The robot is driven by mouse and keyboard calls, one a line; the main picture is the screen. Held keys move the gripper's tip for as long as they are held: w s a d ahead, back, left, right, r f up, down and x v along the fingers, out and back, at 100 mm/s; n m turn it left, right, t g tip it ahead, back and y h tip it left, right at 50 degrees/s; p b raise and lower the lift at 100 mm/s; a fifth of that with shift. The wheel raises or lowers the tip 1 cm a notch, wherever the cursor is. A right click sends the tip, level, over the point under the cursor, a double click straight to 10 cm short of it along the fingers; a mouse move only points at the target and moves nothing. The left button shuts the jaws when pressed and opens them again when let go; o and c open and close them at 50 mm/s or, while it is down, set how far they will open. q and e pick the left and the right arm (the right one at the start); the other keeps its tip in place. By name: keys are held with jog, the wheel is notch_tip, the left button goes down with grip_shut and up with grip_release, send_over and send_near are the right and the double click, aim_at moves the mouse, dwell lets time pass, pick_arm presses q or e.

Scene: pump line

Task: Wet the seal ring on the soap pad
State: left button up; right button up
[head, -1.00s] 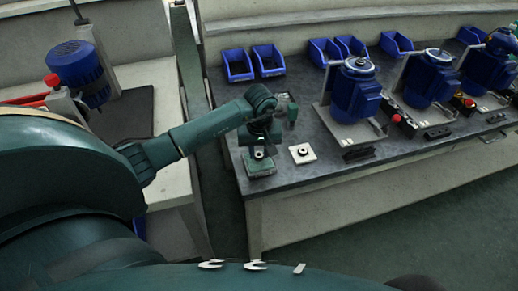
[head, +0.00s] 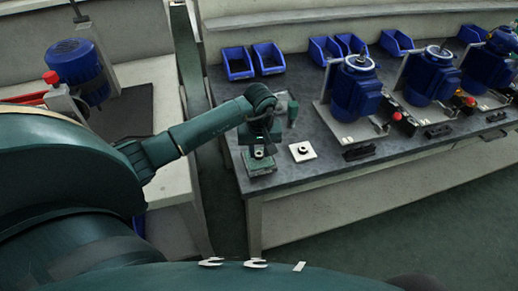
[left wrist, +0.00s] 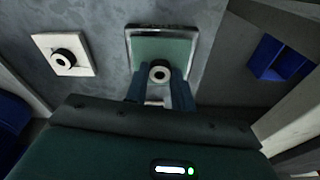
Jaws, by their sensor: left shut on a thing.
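The soap pad is a green square in a pale-rimmed tray (head: 262,170) at the bench's near left corner; it shows more fully in the left wrist view (left wrist: 158,47). My left gripper (left wrist: 160,82) is shut on a small dark seal ring with a pale centre (left wrist: 159,72). The ring is over the near part of the pad; I cannot tell whether it touches the green surface. In the head view the left gripper (head: 260,150) points down at the pad and partly hides it. My right gripper is not in view.
A white square plate (head: 302,151) with another dark ring on it lies just right of the pad. Blue motors (head: 357,88) on plates stand farther right, and blue bins (head: 238,63) line the back.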

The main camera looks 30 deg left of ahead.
aim_at(259, 152)
pick_arm(q)
jog(key=shift+f+b, duration=0.4)
jog(key=shift+f, duration=0.05)
dwell(1.4)
jog(key=shift+r+p, duration=1.55)
jog(key=shift+r, duration=0.85)
jog(key=shift+r+p, duration=0.7)
jog(key=shift+r, duration=0.5)
